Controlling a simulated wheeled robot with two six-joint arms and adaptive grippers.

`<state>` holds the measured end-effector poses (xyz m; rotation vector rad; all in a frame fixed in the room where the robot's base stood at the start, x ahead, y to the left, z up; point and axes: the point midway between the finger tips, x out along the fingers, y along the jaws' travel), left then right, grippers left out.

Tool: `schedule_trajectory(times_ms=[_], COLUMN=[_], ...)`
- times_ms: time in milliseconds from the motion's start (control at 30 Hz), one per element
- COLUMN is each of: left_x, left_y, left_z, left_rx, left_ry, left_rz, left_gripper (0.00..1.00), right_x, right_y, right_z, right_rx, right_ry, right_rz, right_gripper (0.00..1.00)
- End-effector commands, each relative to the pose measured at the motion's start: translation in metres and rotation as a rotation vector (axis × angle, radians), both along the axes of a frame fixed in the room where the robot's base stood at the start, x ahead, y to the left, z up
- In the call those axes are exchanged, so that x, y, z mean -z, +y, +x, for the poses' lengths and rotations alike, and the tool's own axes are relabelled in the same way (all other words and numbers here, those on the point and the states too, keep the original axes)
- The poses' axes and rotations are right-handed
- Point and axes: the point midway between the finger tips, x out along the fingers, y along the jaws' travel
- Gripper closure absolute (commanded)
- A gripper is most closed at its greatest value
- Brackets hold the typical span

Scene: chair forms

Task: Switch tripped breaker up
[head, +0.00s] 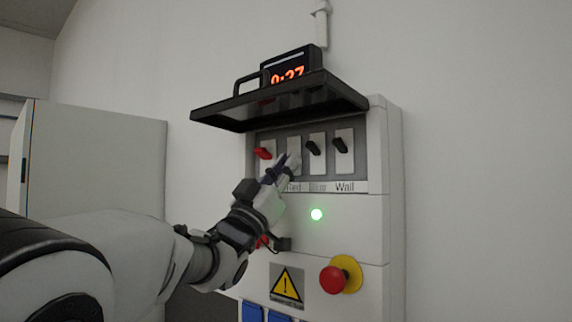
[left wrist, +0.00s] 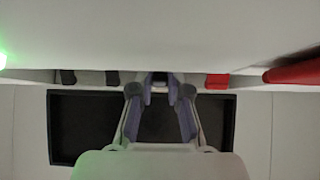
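In the head view an electrical cabinet (head: 386,160) on the wall has a row of breakers under a raised dark cover (head: 290,103). The leftmost breaker has a red lever (head: 263,153); it also shows in the left wrist view (left wrist: 217,81). Two breakers at the right have black levers (head: 313,147) (head: 341,144), also seen in the left wrist view (left wrist: 112,78). My left gripper (head: 284,163) is at the second breaker from the left and mostly hides it. In the left wrist view its fingers (left wrist: 161,92) are apart, with that breaker between or just beyond them.
A lit display (head: 289,74) stands above the cover. Below the breakers are a green light (head: 316,214), a red stop button (head: 333,280) on yellow and a warning sign (head: 287,283). A pale cabinet (head: 95,160) stands at the left. The wall at the right is bare.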

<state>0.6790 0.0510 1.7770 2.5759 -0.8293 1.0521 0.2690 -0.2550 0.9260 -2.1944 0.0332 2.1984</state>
Motion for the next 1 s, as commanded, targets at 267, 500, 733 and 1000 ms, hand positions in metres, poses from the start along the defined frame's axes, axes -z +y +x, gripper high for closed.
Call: schedule_trajectory(times_ms=[267, 500, 733, 1000], left_x=[-0.005, -0.010, -0.018, -0.025], left_y=[-0.001, 0.001, 0.003, 0.003], left_z=[-0.003, -0.006, -0.008, -0.009], left_rx=[0.004, 0.002, 0.003, 0.002], left_ry=[0.000, 0.066, 0.194, 0.353], left_rz=[0.008, 0.058, 0.150, 0.267], left_gripper=[1.00, 1.00, 1.00, 1.00], right_x=[0.000, 0.001, 0.000, -0.001], right_y=[0.000, 0.000, 0.000, 0.000], right_z=[0.000, 0.000, 0.000, 0.000], right_rx=[-0.001, -0.001, -0.001, -0.001], right_ry=[0.000, -0.001, -0.001, -0.001], right_rz=[0.000, 0.000, 0.000, 0.000], right_gripper=[0.13, 0.13, 0.13, 0.13])
